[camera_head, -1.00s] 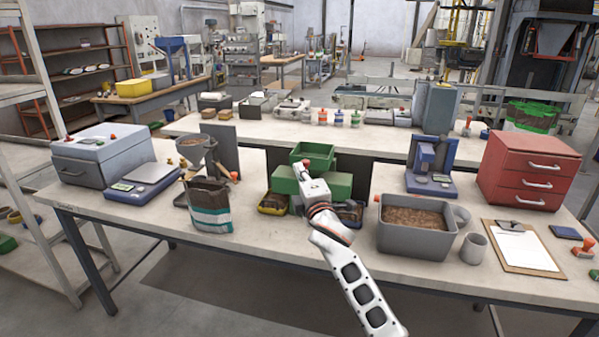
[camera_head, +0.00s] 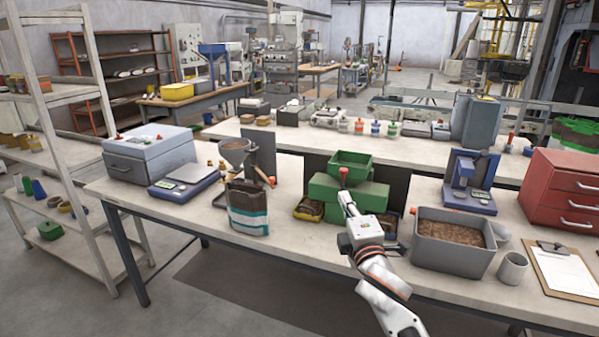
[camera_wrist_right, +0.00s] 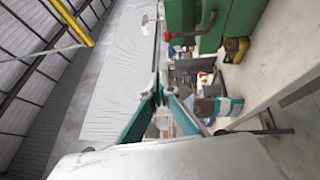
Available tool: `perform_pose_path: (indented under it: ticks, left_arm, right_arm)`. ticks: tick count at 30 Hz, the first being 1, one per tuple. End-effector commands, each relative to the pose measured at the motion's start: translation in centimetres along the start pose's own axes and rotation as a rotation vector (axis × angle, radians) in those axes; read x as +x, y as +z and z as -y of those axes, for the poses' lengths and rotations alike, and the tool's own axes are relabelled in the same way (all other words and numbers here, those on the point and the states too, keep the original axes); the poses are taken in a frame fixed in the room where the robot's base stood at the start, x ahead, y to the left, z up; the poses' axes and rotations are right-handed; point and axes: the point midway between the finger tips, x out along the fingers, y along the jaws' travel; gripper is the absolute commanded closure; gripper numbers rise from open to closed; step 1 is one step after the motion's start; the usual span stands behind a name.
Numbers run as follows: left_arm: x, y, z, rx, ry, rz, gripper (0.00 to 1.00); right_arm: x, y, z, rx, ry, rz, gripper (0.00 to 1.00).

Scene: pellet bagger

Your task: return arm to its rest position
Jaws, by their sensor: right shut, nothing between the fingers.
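My right arm reaches in from the bottom of the head view. Its gripper (camera_head: 348,204) is shut and empty, in front of the green machine (camera_head: 322,190) with a hopper on top. In the right wrist view the teal fingers (camera_wrist_right: 158,92) meet at their tips with nothing between them. The green machine also shows there (camera_wrist_right: 243,18), at the top right. My left gripper is in neither view.
A grey bin of pellets (camera_head: 454,258) stands right of my right arm, close to it. A bag (camera_head: 248,207), a blue scale (camera_head: 187,181) and a grey box (camera_head: 150,165) stand on the left. The table front between bag and arm is clear.

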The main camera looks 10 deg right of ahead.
Motion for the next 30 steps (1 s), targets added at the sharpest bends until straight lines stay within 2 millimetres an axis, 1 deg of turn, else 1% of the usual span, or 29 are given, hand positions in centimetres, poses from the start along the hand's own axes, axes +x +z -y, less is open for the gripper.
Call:
perform_pose_path:
  ticks: [2,4,5,8,9,11,12,14,15,17,18,20,21,24,25,27,30]
  left_arm:
    - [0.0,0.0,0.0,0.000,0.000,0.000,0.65]
    - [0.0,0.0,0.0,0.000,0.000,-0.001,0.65]
    - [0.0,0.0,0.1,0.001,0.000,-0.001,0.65]
    - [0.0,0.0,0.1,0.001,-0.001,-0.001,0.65]
    - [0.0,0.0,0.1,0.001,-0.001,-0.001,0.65]
    - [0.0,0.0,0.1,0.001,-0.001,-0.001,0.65]
    - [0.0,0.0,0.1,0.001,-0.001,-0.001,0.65]
    - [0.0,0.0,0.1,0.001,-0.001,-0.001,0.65]
    - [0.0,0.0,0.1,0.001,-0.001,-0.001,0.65]
    - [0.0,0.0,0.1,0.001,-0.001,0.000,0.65]
    - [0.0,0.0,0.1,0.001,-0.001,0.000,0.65]
    - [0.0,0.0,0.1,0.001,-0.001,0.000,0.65]
    - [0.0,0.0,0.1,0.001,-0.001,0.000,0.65]
    - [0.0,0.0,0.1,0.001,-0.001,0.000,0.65]
    - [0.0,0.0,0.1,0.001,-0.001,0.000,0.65]
    - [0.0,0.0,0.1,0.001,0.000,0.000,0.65]
    - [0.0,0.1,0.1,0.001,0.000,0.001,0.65]
  right_arm:
    - [-0.4,-0.2,1.1,0.021,-0.017,-0.007,1.00]
    - [-1.3,-0.5,3.1,0.069,-0.049,-0.020,1.00]
    - [-1.9,-0.7,4.4,0.098,-0.069,-0.028,1.00]
    - [-4.8,-1.6,9.6,0.236,-0.159,-0.052,1.00]
    - [-6.3,-2.0,11.9,0.305,-0.201,-0.058,1.00]
    - [-8.8,-2.5,15.3,0.412,-0.266,-0.063,1.00]
    - [-10.6,-2.9,17.5,0.482,-0.311,-0.061,1.00]
    - [-13.4,-3.3,20.5,0.591,-0.376,-0.053,1.00]
    - [-15.4,-3.6,22.4,0.661,-0.420,-0.044,1.00]
    - [-18.6,-4.0,25.1,0.770,-0.486,-0.023,1.00]
    - [-20.8,-4.2,26.8,0.842,-0.530,-0.004,1.00]
    - [-24.1,-4.5,29.1,0.948,-0.592,0.029,1.00]
    - [-26.2,-4.7,30.4,1.015,-0.630,0.054,1.00]
    - [-31.0,-5.0,32.9,1.159,-0.710,0.119,1.00]
    - [-32.2,-5.1,33.4,1.196,-0.728,0.138,1.00]
    - [-34.4,-5.2,34.3,1.265,-0.762,0.176,1.00]
    - [-36.4,-5.2,35.1,1.327,-0.791,0.211,1.00]
